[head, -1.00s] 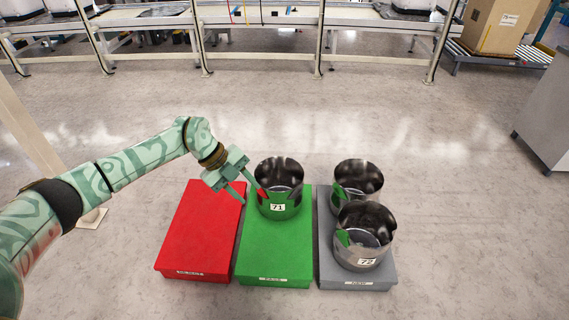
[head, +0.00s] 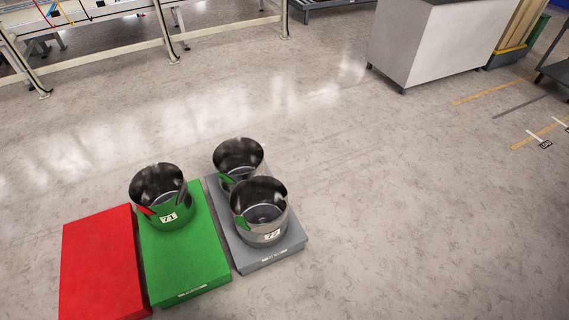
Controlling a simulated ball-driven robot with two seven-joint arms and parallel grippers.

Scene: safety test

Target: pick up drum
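Three open metal drums stand upright on low platforms. The drum labelled 71 (head: 168,217) stands on the far part of the green platform (head: 185,265). The drum labelled 72 (head: 262,232) stands on the grey platform (head: 285,252). Another drum (head: 238,152) stands behind it on the same platform, partly hidden by drum 72. The red platform (head: 100,265) at the left is bare and cut off at the lower edge. Neither of my grippers shows in the head view now.
A grey-white cabinet (head: 430,45) on casters stands at the back right. A white metal frame (head: 100,50) runs along the back left. The floor (head: 420,210) right of the platforms is clear.

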